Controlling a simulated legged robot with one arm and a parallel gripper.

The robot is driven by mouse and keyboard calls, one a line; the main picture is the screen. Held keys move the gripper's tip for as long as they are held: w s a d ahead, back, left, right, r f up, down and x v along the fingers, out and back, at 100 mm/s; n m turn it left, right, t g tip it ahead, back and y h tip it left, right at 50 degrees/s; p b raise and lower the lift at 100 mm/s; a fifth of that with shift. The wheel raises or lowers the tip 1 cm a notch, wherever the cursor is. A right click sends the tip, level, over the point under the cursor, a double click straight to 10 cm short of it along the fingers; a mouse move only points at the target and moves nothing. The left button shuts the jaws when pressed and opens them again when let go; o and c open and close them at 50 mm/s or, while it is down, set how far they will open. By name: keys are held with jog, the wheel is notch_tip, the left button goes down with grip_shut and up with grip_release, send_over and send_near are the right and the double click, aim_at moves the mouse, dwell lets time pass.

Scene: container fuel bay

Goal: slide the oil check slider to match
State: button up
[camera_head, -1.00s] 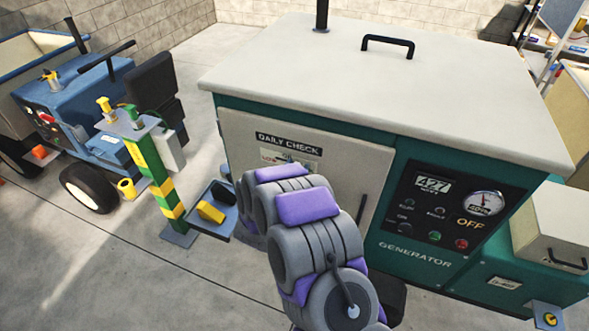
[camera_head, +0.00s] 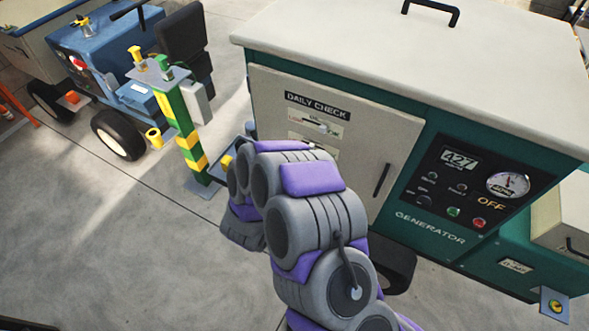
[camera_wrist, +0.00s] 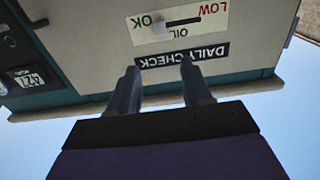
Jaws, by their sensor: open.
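The oil check plate (camera_wrist: 180,21) is upside down in the wrist view, with a dark slot between OK at left and LOW at right. The pale slider knob (camera_wrist: 159,28) sits at the OK end of the slot. In the head view the plate (camera_head: 316,122) is on the generator's cream door, under the DAILY CHECK label (camera_head: 317,105). My gripper (camera_wrist: 158,65) is open and empty, its two fingers pointing at the label just short of the knob in the picture. Contact with the panel cannot be told. My arm hides the gripper in the head view.
The generator's control panel (camera_head: 470,188) with a gauge and buttons is right of the door. The door's dark handle (camera_head: 381,180) stands out near my arm. A green-and-yellow post (camera_head: 183,125) and a blue vehicle (camera_head: 105,75) stand left. The floor at lower left is clear.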

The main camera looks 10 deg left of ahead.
jog(key=shift+v, duration=1.75)
jog(key=w+a+r+g+y, duration=0.2)
jog(key=w+a+g+y, duration=0.2)
jog(key=a+y, duration=0.15)
jog(key=s+r+n+g+y, duration=0.2)
jog(key=s+r+g+y, duration=0.3)
jog(key=r, duration=0.3)
jog(key=s+d+r+g+h, duration=0.1)
jog(key=s+d+r+g, duration=0.1)
jog(key=s+d, duration=0.7)
jog(key=s+d+r+n+g+h, duration=0.1)
jog(key=s+d+g, duration=0.3)
jog(key=s+d, duration=0.5)
jog(key=s+d+r+n+g+h, duration=0.1)
jog(key=s+d+r+g+h, duration=0.1)
jog(key=s+d, duration=0.7)
jog(key=s+r+g, duration=0.1)
jog(key=s, duration=0.3)
jog(key=shift+s+r+g, duration=0.2)
jog(key=shift+r+g, duration=0.05)
jog(key=shift+g, duration=0.15)
